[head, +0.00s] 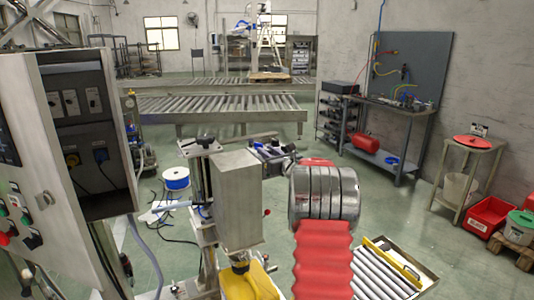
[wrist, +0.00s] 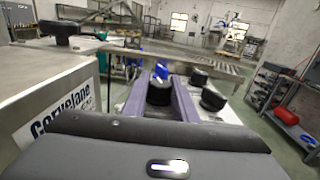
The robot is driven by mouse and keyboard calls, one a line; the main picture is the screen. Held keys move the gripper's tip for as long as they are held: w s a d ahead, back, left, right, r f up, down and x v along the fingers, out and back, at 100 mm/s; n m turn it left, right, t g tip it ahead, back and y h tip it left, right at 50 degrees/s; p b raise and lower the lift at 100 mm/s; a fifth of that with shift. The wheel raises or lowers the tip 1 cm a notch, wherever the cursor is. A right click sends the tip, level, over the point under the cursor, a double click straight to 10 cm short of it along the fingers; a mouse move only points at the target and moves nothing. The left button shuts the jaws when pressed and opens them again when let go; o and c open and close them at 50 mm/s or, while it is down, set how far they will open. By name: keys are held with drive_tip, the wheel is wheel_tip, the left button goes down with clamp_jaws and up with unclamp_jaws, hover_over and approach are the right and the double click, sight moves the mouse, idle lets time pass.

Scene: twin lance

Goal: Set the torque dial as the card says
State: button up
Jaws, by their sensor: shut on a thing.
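In the wrist view my gripper (wrist: 166,80) has two purple fingers reaching forward, shut on a round black knob (wrist: 160,92) that sits between them. The knob appears to be the torque dial; I see no scale or pointer on it. A blue part (wrist: 161,71) shows just beyond it. Another black knob (wrist: 213,99) stands right of the fingers, apart from them. In the head view the gripper area is small and dark, beside a steel box (head: 238,198); the knob cannot be made out there. I cannot identify the card or read any setting.
In the head view an open control cabinet (head: 90,130) stands left. A roller conveyor (head: 215,108) crosses behind, and a workbench (head: 390,105) stands right.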

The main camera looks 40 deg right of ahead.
drive_tip(key=shift+m+g+h, duration=0.4)
drive_tip(key=shift+m+h, duration=0.3)
drive_tip(key=shift+h, duration=0.4)
drive_tip(key=o, duration=1)
drive_tip(key=shift+o, duration=0.2)
drive_tip(key=shift+s, duration=0.15)
drive_tip(key=v, duration=1.3)
drive_tip(key=shift+s, duration=0.25)
drive_tip(key=shift+a+f, duration=0.1)
drive_tip(key=shift+a, duration=0.05)
